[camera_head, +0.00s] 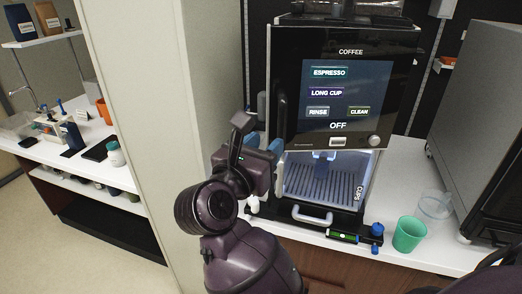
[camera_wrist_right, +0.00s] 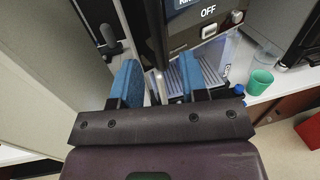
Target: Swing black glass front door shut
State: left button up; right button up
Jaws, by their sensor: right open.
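The black glass front door (camera_head: 345,75) of the coffee machine fills the upper middle of the head view, with a lit menu reading COFFEE and OFF. A dark upright handle (camera_head: 281,110) runs along its left side. Whether the door stands slightly ajar I cannot tell. My right gripper (camera_head: 262,145) is at the door's lower left corner, open, with nothing seen between its fingers. In the right wrist view, the blue fingertips (camera_wrist_right: 160,80) reach toward the door's dark left edge (camera_wrist_right: 157,30); contact is unclear. My left gripper is out of view.
Below the door is the lit cup bay with a drip grate (camera_head: 325,185) and a front handle (camera_head: 312,215). A green cup (camera_head: 409,234) and a clear cup (camera_head: 435,205) stand on the white counter to the right. A beige wall panel (camera_head: 165,120) is close on the left.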

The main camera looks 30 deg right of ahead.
aim_at(275, 118)
jog(key=p+x, duration=0.1)
jog(key=x, duration=0.6)
jog(key=shift+w+d+f, duration=0.15)
jog(key=shift+w+d, duration=0.1)
jog(key=shift+w, duration=0.1)
jog(key=shift+c, duration=0.7)
grip_shut()
jog(key=shift+w+d+b, duration=0.15)
jog(key=shift+w+d, duration=0.2)
jog(key=shift+w, duration=0.45)
jog(key=shift+w+d+b, duration=0.1)
jog(key=shift+w+d, duration=0.3)
jog(key=shift+w, duration=0.4)
jog(key=shift+w+d+b, duration=0.15)
jog(key=shift+w+d, duration=0.2)
jog(key=shift+w, duration=0.45)
jog(key=shift+w+d, duration=0.45)
jog(key=shift+w, duration=0.35)
